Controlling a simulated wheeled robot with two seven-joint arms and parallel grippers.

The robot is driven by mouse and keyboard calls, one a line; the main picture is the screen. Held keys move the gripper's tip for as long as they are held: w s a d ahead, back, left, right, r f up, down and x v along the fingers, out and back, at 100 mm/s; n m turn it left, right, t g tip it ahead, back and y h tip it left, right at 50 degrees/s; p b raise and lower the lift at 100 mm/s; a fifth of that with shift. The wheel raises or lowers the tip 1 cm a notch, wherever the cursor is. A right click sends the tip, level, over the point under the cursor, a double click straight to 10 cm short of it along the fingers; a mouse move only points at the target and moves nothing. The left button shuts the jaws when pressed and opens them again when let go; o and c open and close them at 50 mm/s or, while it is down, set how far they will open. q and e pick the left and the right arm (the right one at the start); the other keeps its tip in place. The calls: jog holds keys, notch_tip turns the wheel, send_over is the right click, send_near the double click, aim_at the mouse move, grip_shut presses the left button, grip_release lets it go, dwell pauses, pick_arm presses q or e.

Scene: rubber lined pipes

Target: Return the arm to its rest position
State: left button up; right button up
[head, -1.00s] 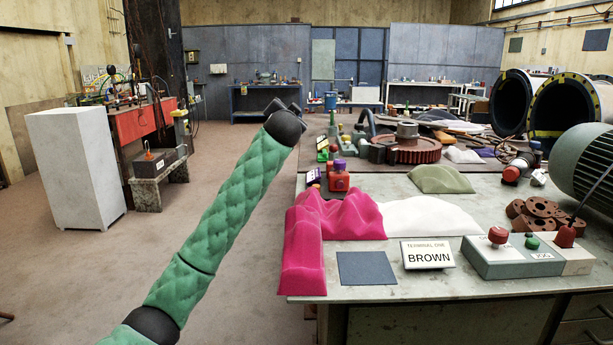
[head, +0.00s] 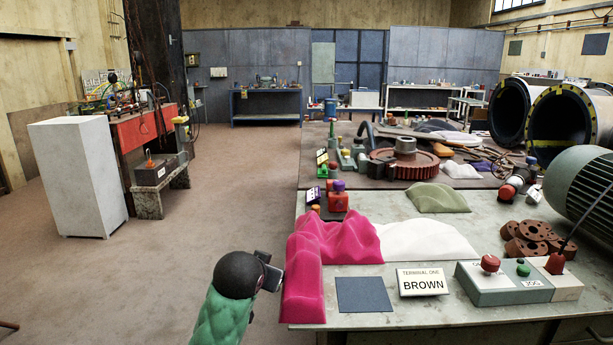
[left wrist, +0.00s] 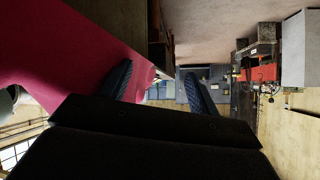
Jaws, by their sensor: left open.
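My left arm shows at the bottom of the head view in a green quilted sleeve with a black wrist. My left gripper (head: 272,276) is beside the left end of the pink cloth-like shape (head: 303,285), close to it; I cannot tell whether they touch. In the left wrist view the two dark fingers of the gripper (left wrist: 160,85) stand apart with nothing between them. The pink shape (left wrist: 70,45) fills the upper left there. My right gripper is in neither view.
The workbench (head: 465,215) carries a blue-grey square (head: 363,294), a "BROWN" sign (head: 423,282), a button box (head: 505,283) and a red gear (head: 404,165). A white cabinet (head: 78,178) stands at left. The floor (head: 190,235) between them is clear.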

pick_arm(q)
jog(key=s+a+f+g+p, duration=0.1)
jog(key=s+f+g+p, duration=0.2)
jog(key=s+f, duration=0.5)
jog(key=s+a+f+n+g+p, duration=0.1)
jog(key=s+f+p, duration=0.3)
jog(key=s, duration=1.5)
jog(key=s+a+f+n+g+p, duration=0.1)
jog(key=s+a+f+g+p, duration=0.1)
jog(key=s+f, duration=0.9)
jog(key=s+g+p, duration=0.1)
jog(key=s+g, duration=0.1)
jog(key=s, duration=0.1)
jog(key=shift+s+f+g+p, duration=0.3)
jog(key=shift+f, duration=0.1)
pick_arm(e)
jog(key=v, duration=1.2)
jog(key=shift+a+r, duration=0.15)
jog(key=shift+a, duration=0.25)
pick_arm(q)
jog(key=shift+a, duration=0.1)
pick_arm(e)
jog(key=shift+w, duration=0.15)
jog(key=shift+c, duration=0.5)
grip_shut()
